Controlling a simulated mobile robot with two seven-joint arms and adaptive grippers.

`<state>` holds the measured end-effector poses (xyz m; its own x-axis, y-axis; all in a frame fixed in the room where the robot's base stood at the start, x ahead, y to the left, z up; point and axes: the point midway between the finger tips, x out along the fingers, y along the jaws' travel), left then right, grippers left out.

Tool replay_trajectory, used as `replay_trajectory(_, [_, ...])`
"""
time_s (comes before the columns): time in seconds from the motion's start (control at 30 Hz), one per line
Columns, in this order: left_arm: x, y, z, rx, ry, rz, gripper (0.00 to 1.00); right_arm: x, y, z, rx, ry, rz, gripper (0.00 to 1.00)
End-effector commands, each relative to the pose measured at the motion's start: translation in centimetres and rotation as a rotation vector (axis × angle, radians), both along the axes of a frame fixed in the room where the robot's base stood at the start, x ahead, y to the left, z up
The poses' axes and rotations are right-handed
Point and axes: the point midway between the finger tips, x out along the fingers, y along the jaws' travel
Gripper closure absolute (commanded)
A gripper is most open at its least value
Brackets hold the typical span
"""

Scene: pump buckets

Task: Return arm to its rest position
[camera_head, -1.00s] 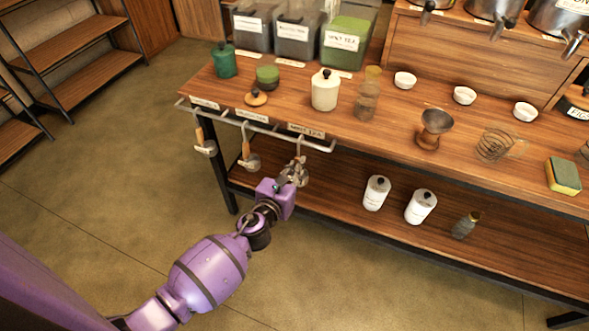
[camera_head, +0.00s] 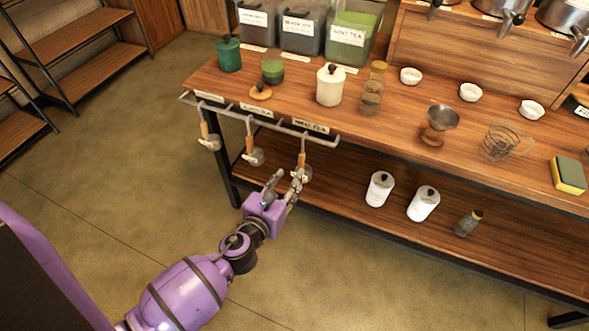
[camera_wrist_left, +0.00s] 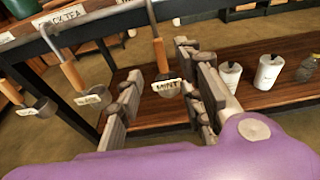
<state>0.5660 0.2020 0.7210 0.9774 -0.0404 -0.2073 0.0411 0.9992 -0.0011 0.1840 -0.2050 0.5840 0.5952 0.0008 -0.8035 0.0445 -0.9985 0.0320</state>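My left gripper (camera_head: 283,184) is open and empty, just below and in front of the rail at the table's front edge. In the left wrist view its fingers (camera_wrist_left: 160,70) stand well apart. The scoop labelled mint (camera_wrist_left: 166,87) shows between and beyond them, hanging from the rail; in the head view this scoop (camera_head: 302,161) hangs just above the fingertips. My purple left arm (camera_head: 187,297) reaches in from the lower left. My right arm and gripper are not in view.
Two more scoops hang to the left, a middle one (camera_head: 253,152) and a left one (camera_head: 208,138). The rail (camera_head: 262,124) runs along the wooden table (camera_head: 410,145). Two white canisters (camera_head: 379,190) (camera_head: 423,204) stand on the lower shelf. The floor in front is clear.

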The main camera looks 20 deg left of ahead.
Motion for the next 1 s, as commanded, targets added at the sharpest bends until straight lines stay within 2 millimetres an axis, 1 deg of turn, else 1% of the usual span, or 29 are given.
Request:
replay_trajectory(0.03, [-1.0,0.1,0.2,-0.001,0.001,0.0,0.65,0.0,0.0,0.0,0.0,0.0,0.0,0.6])
replay_trajectory(0.1, [-2.1,0.1,0.4,-0.001,0.001,0.0,0.65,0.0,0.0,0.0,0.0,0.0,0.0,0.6])
replay_trajectory(0.23, [-3.5,0.2,0.8,-0.001,0.0,0.0,0.65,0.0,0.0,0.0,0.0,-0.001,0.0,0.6])
replay_trajectory(0.33, [-3.9,0.2,0.9,-0.001,0.0,0.0,0.65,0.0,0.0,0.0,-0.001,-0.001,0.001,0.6])
replay_trajectory(0.57, [-4.0,0.2,0.9,-0.003,-0.001,0.001,0.65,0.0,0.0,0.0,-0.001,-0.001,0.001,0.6])
replay_trajectory(0.67, [-4.0,0.2,0.9,-0.05,0.001,0.011,0.65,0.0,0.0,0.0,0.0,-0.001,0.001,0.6])
replay_trajectory(0.77, [-4.1,0.2,0.7,-0.231,0.021,0.05,0.65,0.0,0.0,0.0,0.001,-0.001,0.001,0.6])
replay_trajectory(0.87, [-4.3,-0.1,0.4,-0.589,0.064,0.133,0.65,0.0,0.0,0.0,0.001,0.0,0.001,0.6])
replay_trajectory(0.9, [-4.9,-0.2,-0.2,-0.766,0.096,0.186,0.65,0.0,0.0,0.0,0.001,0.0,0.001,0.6])
replay_trajectory(0.97, [-6.5,-0.3,-1.6,-1.044,0.151,0.287,0.65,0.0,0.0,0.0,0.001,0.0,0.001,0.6])
replay_trajectory(1.0, [-7.9,-0.3,-2.7,-1.23,0.187,0.366,0.65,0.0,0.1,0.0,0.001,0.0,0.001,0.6])
